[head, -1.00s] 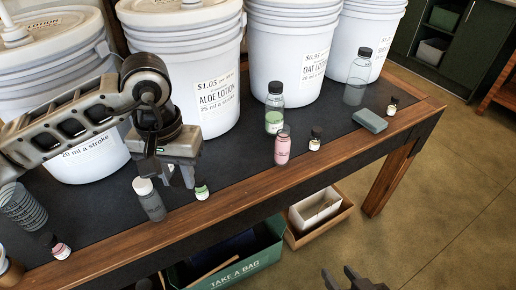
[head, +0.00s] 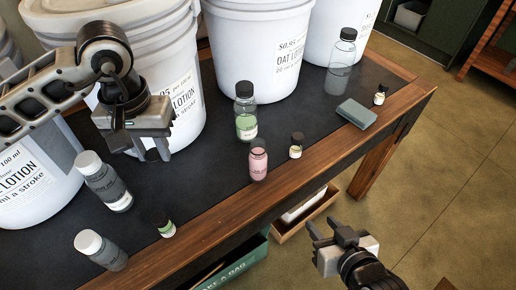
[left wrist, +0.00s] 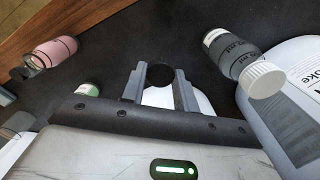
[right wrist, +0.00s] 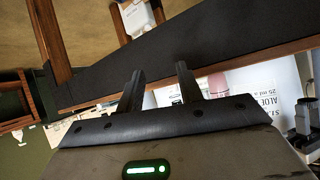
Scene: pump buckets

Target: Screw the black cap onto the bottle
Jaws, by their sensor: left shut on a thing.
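My left gripper (head: 152,150) is shut on a small black cap (left wrist: 160,75), above the table and in front of the aloe bucket. A pink bottle (head: 258,163) stands upright to its right; its grey top looks uncapped, though it is small here. The pink bottle also shows in the left wrist view (left wrist: 55,50). A green bottle (head: 246,122) with a black cap stands behind it. A small green bottle (head: 166,230) stands near the front edge; I cannot tell if its dark top is a cap. My right gripper (head: 326,226) is open and empty, off the table's front edge.
Two grey bottles with white caps (head: 104,182) (head: 102,250) stand at left. Large white buckets (head: 250,50) line the back. A clear bottle (head: 340,65), a grey-green block (head: 356,113) and small black-capped bottles (head: 296,146) (head: 380,94) stand at right.

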